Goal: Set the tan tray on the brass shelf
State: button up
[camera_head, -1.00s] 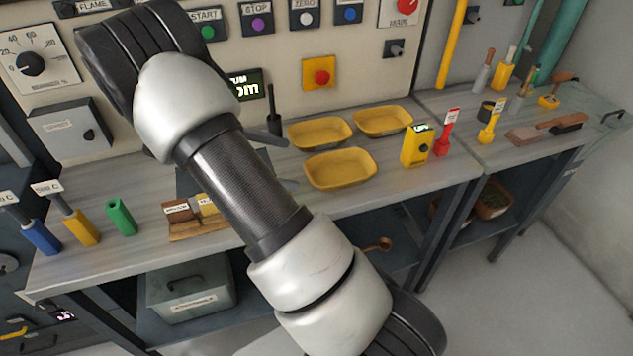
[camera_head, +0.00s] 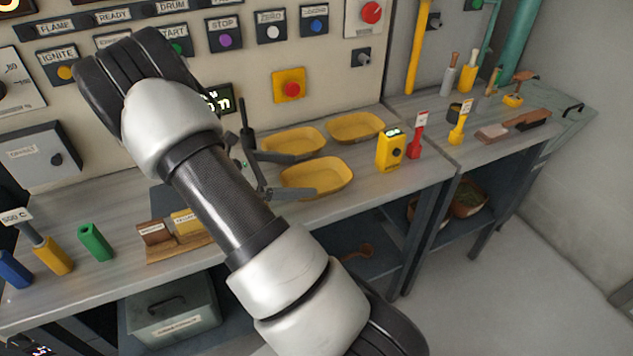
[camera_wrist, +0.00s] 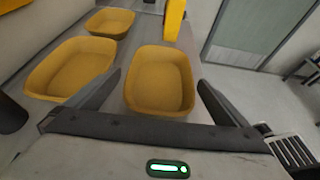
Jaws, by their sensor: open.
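Three similar yellow-tan trays lie on the grey bench: a front one (camera_head: 325,177), a back left one (camera_head: 293,141) and a back right one (camera_head: 355,127). I cannot tell which is the task's tan tray. My gripper (camera_head: 318,172) is open and empty, pointing right, with its fingers over the left part of the front tray. In the wrist view the front tray (camera_wrist: 160,78) shows between and beyond the fingertips, and the back left tray (camera_wrist: 72,68) lies left of them. Finger height above the bench is unclear. I cannot make out a brass shelf.
A yellow meter (camera_head: 391,149) and a red-handled tool (camera_head: 415,140) stand right of the trays. The control panel (camera_head: 255,55) rises behind the bench. A wooden stand with labelled blocks (camera_head: 175,240) is at left. Dark lower shelves are under the bench.

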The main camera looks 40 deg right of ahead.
aim_at(310, 186)
jog(key=x, duration=0.5)
jog(key=shift+s, duration=0.1)
jog(key=c, duration=0.9)
